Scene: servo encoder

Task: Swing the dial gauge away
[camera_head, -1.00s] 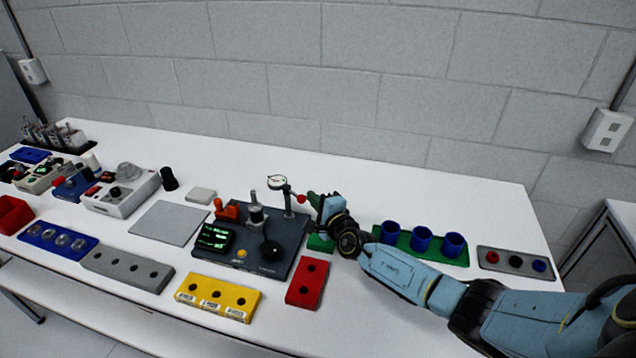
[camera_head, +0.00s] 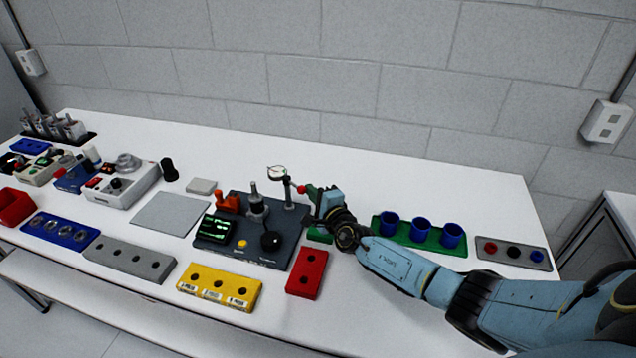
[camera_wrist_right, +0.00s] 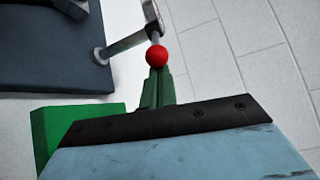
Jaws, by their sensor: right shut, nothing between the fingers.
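The dial gauge (camera_head: 277,172) has a round white face on a post at the back right of the dark test base (camera_head: 270,252). A red ball knob (camera_head: 301,189) sticks out to the right of the post. My right gripper (camera_head: 311,192) is shut and empty, with its tips at the knob. In the right wrist view the red knob (camera_wrist_right: 157,55) sits right at the tip of the green fingers (camera_wrist_right: 158,86); I cannot tell if they touch. My left gripper is not in view.
A green block (camera_head: 319,235) lies under my right gripper. A green rack with blue cups (camera_head: 420,237) stands to the right. The wall is behind.

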